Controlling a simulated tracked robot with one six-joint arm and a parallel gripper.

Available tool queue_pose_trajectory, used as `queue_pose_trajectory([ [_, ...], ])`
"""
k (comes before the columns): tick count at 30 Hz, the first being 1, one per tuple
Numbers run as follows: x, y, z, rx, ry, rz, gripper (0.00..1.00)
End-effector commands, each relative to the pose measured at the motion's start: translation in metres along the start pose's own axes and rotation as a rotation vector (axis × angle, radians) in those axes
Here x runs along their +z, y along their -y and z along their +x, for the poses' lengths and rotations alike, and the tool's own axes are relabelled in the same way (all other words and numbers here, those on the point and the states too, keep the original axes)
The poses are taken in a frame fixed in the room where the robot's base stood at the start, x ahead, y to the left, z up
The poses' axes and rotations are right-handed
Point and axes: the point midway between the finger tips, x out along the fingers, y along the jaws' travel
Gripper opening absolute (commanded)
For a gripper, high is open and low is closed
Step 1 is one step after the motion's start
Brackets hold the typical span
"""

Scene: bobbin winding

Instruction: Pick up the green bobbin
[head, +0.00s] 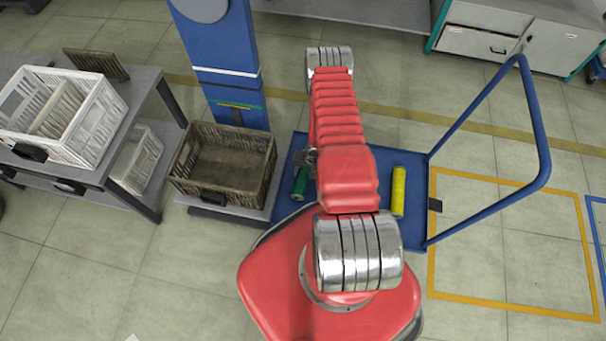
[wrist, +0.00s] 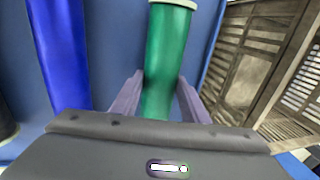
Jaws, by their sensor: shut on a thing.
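The green bobbin (wrist: 168,48) stands out in the wrist view between the two fingers of my gripper (wrist: 158,88), which is shut on it. Its pale end shows at the top of that view, and its lower part is hidden behind the gripper body. In the head view the green bobbin (head: 300,182) shows at the left edge of my red arm, partly covered by it, over the blue platform. My gripper (head: 306,160) is mostly hidden there. I cannot tell whether the bobbin touches the platform.
A blue bobbin (wrist: 60,50) lies left of the green one in the wrist view. A yellow bobbin (head: 398,190) lies on the blue platform (head: 416,215), which has a blue handrail (head: 545,160). A brown slatted crate (head: 262,185) stands left, near a table with a white crate (head: 85,140).

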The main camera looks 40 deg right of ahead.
Motion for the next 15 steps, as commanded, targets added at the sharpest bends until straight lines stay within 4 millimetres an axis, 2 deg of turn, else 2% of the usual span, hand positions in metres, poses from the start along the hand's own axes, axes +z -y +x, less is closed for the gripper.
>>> queue_pose_trajectory([
  [8, -0.001, 0.002, -0.009, 0.000, -0.001, 0.000, 0.12],
  [15, -0.001, 0.008, -0.036, -0.001, -0.002, 0.000, 0.12],
])
